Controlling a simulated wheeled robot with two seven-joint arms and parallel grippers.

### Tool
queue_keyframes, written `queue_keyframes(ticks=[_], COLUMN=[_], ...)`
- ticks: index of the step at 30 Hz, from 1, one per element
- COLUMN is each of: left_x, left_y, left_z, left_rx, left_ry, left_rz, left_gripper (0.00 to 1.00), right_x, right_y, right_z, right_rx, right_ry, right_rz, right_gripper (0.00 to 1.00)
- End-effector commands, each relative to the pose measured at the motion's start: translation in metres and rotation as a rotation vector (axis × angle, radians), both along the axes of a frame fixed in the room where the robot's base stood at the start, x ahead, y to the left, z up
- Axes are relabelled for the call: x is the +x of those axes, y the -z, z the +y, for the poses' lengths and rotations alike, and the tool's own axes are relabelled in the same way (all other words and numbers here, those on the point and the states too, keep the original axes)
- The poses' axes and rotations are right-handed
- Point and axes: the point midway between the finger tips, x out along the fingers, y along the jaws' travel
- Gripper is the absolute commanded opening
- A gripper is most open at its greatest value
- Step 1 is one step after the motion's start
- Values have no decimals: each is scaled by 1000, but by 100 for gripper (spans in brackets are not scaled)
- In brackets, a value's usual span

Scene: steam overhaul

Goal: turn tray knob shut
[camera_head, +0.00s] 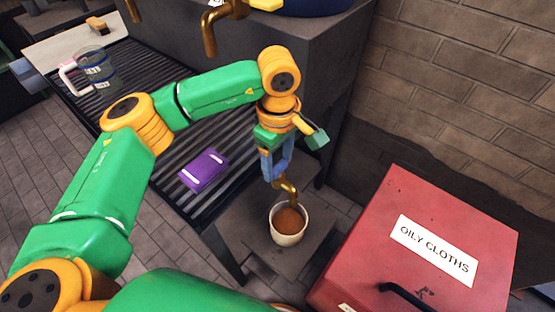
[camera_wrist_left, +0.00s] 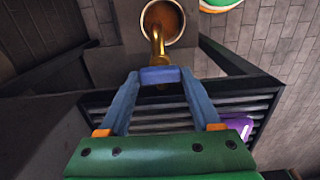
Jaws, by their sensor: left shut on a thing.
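The brass tray tap (camera_head: 287,187) sticks out at the end of the ribbed tray, its spout bent down over a pale cup (camera_head: 276,231) that holds brown contents. The tap (camera_wrist_left: 158,45) and cup (camera_wrist_left: 175,12) also show in the left wrist view. My left gripper (camera_head: 275,180) points down at the tap with its blue fingers closed together. In the left wrist view the fingertips (camera_wrist_left: 160,76) meet at the base of the spout, shut on the tray knob, which is mostly hidden between them. My right gripper is not in view.
The ribbed tray (camera_head: 135,100) bears a purple box (camera_head: 204,170) and a glass jug (camera_head: 95,70) with a pinkish handle. A red bin (camera_head: 370,225) marked OILY CLOTHS stands right of the cup. Another brass tap (camera_head: 210,35) hangs above, near the brick wall (camera_head: 450,100).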

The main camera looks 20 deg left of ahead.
Motion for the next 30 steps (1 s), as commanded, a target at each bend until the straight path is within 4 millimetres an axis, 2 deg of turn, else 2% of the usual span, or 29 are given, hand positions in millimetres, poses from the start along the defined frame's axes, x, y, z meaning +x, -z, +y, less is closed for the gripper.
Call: queue_keyframes(ticks=[3, 4, 7, 17, 24, 27, 30], left_x=[-1, -1, -1, 0, 0, 0, -1], left_y=[2, 2, 2, -4, -53, -66, -70], left_z=[-1, -1, -1, -1, -1, -1, -1], left_rx=[-1, -1, 0, -1, 0, 0, 0], left_ry=[5, 5, 4, 1, 2, 2, 4], left_rz=[6, 6, 4, 0, -1, 1, 2], left_gripper=[9, 68, 95, 95, 95, 95, 95], right_x=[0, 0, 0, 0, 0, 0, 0], right_y=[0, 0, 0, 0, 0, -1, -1], right_z=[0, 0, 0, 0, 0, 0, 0], right_rx=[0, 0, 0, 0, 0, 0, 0], right_ry=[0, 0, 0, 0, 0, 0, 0], right_rz=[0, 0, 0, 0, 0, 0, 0], right_gripper=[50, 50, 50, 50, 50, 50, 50])
